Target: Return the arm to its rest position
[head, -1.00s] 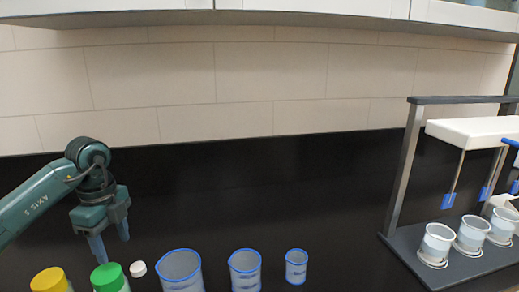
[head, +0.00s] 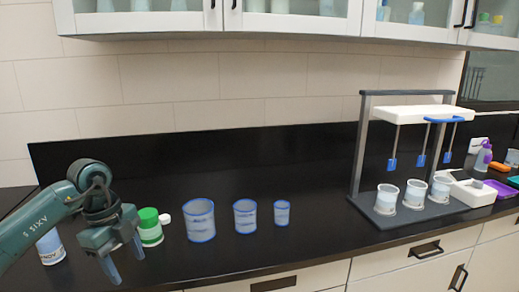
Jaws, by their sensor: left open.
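My left gripper (head: 124,267) hangs at the lower left of the head view, over the front part of the black counter (head: 300,232). Its two blue-grey fingers point down and stand apart, with nothing seen between them. The green-capped bottle (head: 150,228) stands just behind and to the right of it. A white bottle (head: 51,248) is partly hidden behind my left arm, its top covered. My right gripper does not show.
Three blue-rimmed clear beakers (head: 199,221) of falling size stand in a row, with a small white cap (head: 164,219) to their left. A stirrer stand (head: 361,150) with three white cups (head: 387,199) is at the right. Cabinets (head: 290,18) hang above.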

